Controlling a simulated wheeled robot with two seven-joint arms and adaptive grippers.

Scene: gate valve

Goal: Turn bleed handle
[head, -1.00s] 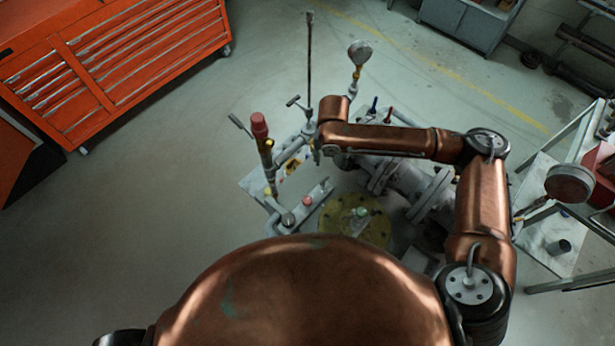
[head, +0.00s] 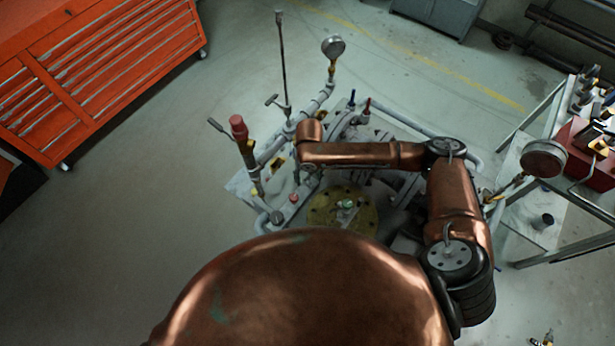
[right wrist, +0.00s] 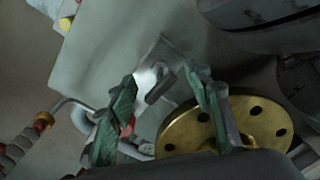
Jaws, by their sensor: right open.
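The valve assembly stands on a grey base plate (head: 238,187) below me, with a round yellow flange (head: 325,212) at its near side. The flange also shows in the right wrist view (right wrist: 185,138). My right gripper (right wrist: 160,78) is open, with its two green-padded fingers apart. A grey metal lever-like piece (right wrist: 157,88) shows between and beyond the fingertips; I cannot tell whether it is the bleed handle or whether a finger touches it. In the head view my right wrist is over the valve's left middle, and the fingers are mostly hidden. My left gripper is not in view.
A red-capped post (head: 238,127), a tall thin rod (head: 282,60) and a gauge (head: 333,47) rise around the valve. Another gauge (head: 544,159) is at right, near a workbench (head: 530,205). An orange tool chest (head: 90,75) stands upper left. The floor between is clear.

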